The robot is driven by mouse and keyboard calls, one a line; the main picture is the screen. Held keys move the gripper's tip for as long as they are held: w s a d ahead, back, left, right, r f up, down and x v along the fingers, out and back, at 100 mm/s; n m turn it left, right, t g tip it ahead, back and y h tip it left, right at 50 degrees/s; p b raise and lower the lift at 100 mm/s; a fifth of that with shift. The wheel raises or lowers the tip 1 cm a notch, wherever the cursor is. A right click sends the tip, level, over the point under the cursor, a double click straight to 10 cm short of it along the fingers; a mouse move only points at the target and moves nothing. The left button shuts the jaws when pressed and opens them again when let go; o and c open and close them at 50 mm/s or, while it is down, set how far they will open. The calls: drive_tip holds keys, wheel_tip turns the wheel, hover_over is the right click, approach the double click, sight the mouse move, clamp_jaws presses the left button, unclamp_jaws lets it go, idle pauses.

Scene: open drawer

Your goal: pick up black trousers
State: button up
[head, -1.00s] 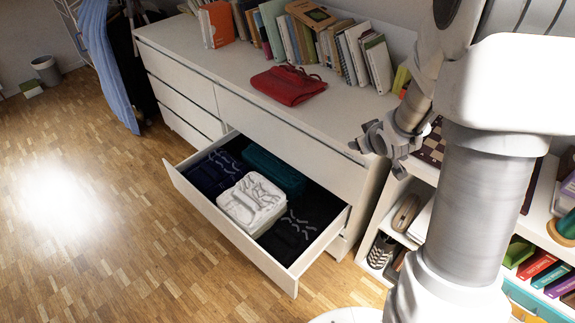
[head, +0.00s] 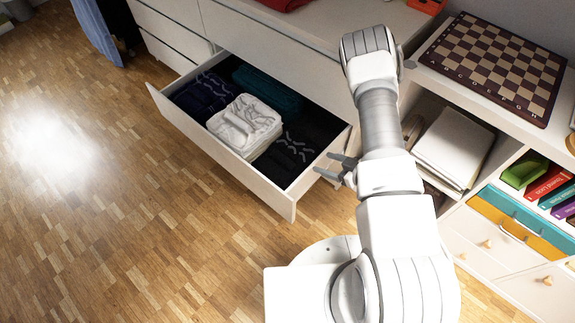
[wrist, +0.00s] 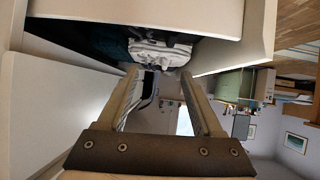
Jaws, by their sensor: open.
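The black trousers (head: 287,154) lie folded in the open drawer (head: 222,157), at its right end in the head view. A folded white garment (head: 243,122) lies just left of them. My gripper (head: 331,168) is open and empty beside the drawer's right end, apart from the trousers. In the wrist view my gripper (wrist: 158,72) points toward the drawer, with the white garment (wrist: 160,52) showing beyond the fingers. I cannot make out the trousers clearly in that view.
A teal garment (head: 268,88) and a navy garment (head: 203,94) share the drawer. The dresser (head: 285,45) stands behind. At right is a shelf unit with a chessboard (head: 492,62) on top. The wooden floor (head: 110,190) left of the drawer is clear.

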drive_tip(key=s+f, duration=0.2)
drive_tip(key=b, duration=0.4)
approach(284, 158)
drive_tip(key=shift+w+a+f+y, duration=0.2)
drive_tip(key=shift+w+f, duration=0.25)
drive_tip(key=shift+f, duration=0.1)
drive_tip(key=shift+w+a+f+y, duration=0.2)
drive_tip(key=shift+w+a+f, duration=0.05)
drive_tip(key=shift+w+f, duration=0.25)
drive_tip(key=b+x, duration=0.3)
drive_tip(key=x, duration=0.2)
drive_tip(key=shift+a, duration=0.2)
drive_tip(key=shift+w+a, duration=0.2)
drive_tip(key=shift+w, duration=0.05)
clamp_jaws()
